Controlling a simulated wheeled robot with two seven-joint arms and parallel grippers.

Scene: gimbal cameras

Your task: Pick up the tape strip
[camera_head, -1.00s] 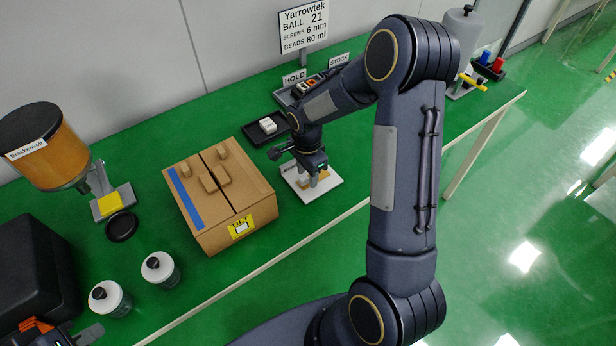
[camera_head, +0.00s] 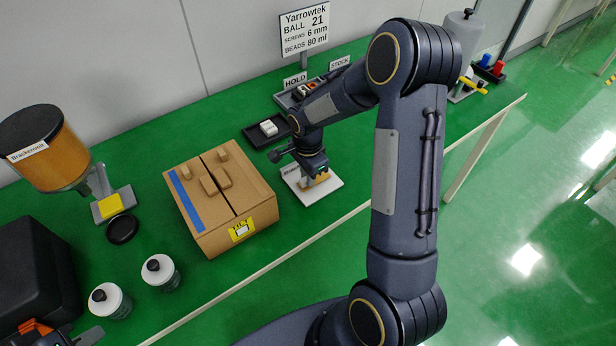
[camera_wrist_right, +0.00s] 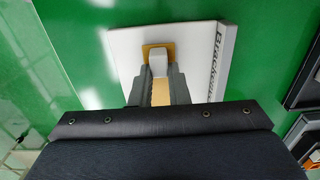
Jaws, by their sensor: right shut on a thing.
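The tape strip, tan, lies on a white board (camera_head: 330,190) on the green table, right of the cardboard box (camera_head: 240,212). In the right wrist view the tan strip (camera_wrist_right: 160,93) runs between the fingers, with a pale block on it. My right gripper (camera_wrist_right: 158,75) is shut on it, low over the board (camera_wrist_right: 125,42); its body hides much of the strip in the head view. My left gripper (camera_head: 85,338) is partly in view at the bottom left, far from the strip; its jaw state is unclear.
A blue strip (camera_head: 186,200) runs along the box's left top edge. Two white-topped bottles (camera_head: 160,270) and a black case (camera_head: 35,265) stand left. A black tray with a white block (camera_head: 268,128) lies behind my right gripper. The table's front edge is near the board.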

